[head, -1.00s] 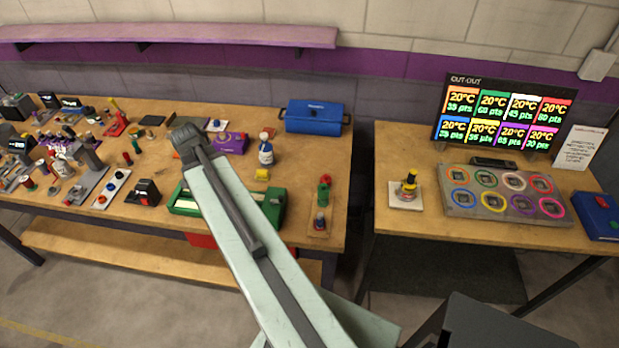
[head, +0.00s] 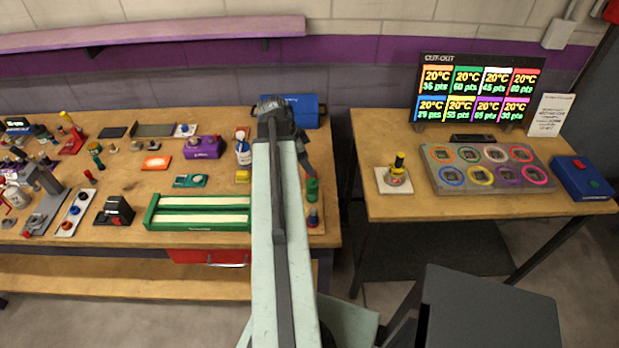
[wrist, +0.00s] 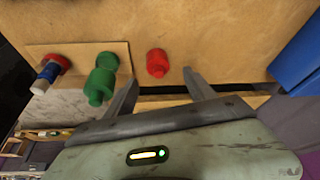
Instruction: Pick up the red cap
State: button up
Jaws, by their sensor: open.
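My gripper (wrist: 160,78) is open and empty. Its two fingers lie left and right of the cap in the picture, with the cap just beyond the gap between the tips. I cannot tell how high the tips are above it.
A green piece (wrist: 102,80) stands close left of the cap, near my left finger. A red, white and blue piece (wrist: 48,70) is farther left. A blue toolbox (wrist: 299,55) is at right. The bench surface (wrist: 220,35) beyond the cap is clear.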

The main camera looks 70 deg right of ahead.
jog(key=b+x, duration=0.5)
jog(key=shift+f, duration=0.2)
jog(key=shift+r, duration=0.2)
grip_shut()
